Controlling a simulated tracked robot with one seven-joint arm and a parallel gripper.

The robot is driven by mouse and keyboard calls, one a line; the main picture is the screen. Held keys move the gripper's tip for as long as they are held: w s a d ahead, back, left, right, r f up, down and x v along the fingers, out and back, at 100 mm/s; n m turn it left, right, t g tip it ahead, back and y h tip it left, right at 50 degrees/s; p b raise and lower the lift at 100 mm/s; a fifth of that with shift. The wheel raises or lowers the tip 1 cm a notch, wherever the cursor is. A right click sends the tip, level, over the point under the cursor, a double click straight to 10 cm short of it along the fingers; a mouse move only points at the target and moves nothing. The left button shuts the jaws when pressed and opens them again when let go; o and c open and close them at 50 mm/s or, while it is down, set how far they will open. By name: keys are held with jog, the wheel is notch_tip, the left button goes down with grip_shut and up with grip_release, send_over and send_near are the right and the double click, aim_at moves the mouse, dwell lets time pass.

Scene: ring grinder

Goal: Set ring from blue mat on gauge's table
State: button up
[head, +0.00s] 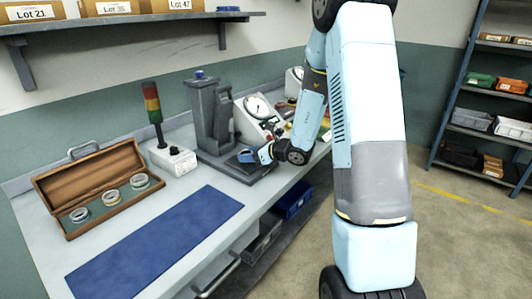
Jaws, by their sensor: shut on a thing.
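The blue mat (155,245) lies flat along the front of the bench, and no ring shows on it. The gauge is most likely the grey stand (208,115) with a tall column and a flat base, at the back of the bench. My gripper (247,156) is low at the front right of this stand, close over its base. It is shut on the ring, which is too small and covered to make out. I cannot tell whether the ring touches the gauge's table.
An open wooden case (100,187) with three rings stands at the left. A signal tower (153,115) on a white box (173,160) stands between case and stand. A dial instrument (257,108) is right behind my gripper. A shelf (120,22) with boxes hangs above.

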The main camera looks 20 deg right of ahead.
jog(key=shift+f, duration=0.1)
jog(key=o, duration=1.1)
